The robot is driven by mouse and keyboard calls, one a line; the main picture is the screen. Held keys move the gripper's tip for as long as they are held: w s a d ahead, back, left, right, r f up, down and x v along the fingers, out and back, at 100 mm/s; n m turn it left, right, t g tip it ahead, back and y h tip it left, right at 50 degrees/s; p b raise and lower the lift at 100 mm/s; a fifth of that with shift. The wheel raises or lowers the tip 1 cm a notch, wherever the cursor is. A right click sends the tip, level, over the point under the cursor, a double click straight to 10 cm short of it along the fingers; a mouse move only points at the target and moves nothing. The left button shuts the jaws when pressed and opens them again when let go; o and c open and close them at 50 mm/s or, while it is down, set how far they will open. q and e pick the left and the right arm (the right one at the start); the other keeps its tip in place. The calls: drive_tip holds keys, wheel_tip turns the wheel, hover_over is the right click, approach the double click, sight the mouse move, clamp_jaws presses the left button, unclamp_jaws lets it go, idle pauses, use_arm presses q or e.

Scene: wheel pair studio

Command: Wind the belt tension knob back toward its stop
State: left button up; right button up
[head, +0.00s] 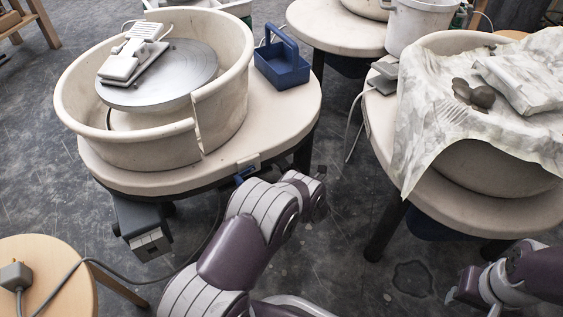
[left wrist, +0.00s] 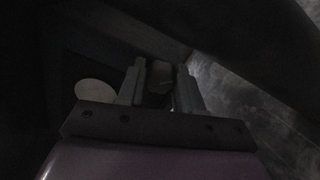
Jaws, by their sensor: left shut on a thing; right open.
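The near wheel's table (head: 270,130) carries a cream splash pan (head: 150,150) around a grey wheel head (head: 175,75). My left arm reaches to the front edge of this table; its gripper is hidden in the head view. My right gripper (head: 466,286) is open and empty at the lower right, above the floor.
A blue caddy (head: 282,58) and a pedal (head: 133,56) sit on the near wheel. A grey box (head: 143,228) hangs below its table. A wooden stool (head: 45,262) with a plug and cord stands lower left. A cloth-draped second wheel (head: 440,130) stands right.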

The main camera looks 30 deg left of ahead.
use_arm(q)
drive_tip(key=shift+n, duration=0.6)
drive_tip(key=o, duration=1)
drive_tip(key=shift+o, duration=0.2)
drive_tip(key=shift+d, duration=0.1)
drive_tip(key=p+v, duration=0.5)
drive_tip(key=v, duration=0.7)
drive_tip(key=shift+s+d+p, duration=0.2)
drive_tip(key=shift+s+p, duration=0.05)
drive_tip(key=shift+p, duration=0.1)
drive_tip(key=shift+f, duration=0.1)
